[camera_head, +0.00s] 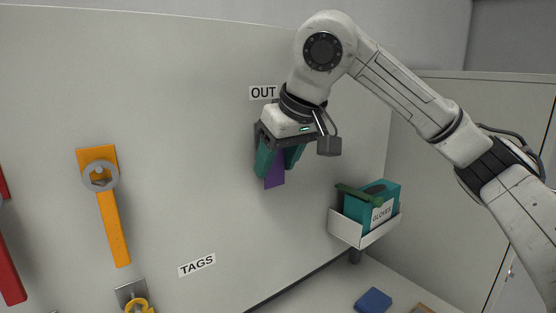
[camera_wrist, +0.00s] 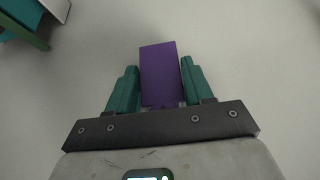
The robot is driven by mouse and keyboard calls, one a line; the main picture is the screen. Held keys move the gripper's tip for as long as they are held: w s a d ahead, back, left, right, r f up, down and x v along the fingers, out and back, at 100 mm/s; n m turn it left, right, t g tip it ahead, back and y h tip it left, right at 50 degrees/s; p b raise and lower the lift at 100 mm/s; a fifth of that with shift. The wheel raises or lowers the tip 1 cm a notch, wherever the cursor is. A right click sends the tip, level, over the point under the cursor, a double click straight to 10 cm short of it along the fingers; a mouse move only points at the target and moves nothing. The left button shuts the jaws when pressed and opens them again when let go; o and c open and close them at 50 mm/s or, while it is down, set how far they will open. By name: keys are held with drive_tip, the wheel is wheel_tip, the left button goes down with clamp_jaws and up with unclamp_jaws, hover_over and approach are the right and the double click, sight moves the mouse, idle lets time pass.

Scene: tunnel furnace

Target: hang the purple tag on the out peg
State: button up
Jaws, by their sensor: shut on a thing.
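The purple tag (camera_head: 274,172) is a flat purple piece held between the teal fingers of my gripper (camera_head: 278,160), close to the board and below the OUT label (camera_head: 263,92). In the wrist view the tag (camera_wrist: 160,72) stands between the two fingers of my gripper (camera_wrist: 160,88), reaching past their tips. The out peg does not show; my gripper and wrist cover the board just under the label. I cannot tell whether the tag touches the board or a peg.
An orange wrench (camera_head: 112,220) hangs at left. A white bin (camera_head: 347,229) with a teal GLOVES box (camera_head: 372,208) sticks out at lower right. The board between is clear.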

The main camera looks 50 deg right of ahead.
idle(0.3)
drive_tip(key=o, duration=1.1)
drive_tip(key=b+v, duration=0.1)
drive_tip(key=v, duration=0.9)
drive_tip(key=shift+s+a+r, duration=0.1)
drive_tip(key=shift+s+r, duration=0.05)
drive_tip(key=shift+r, duration=0.2)
drive_tip(key=shift+s, duration=0.15)
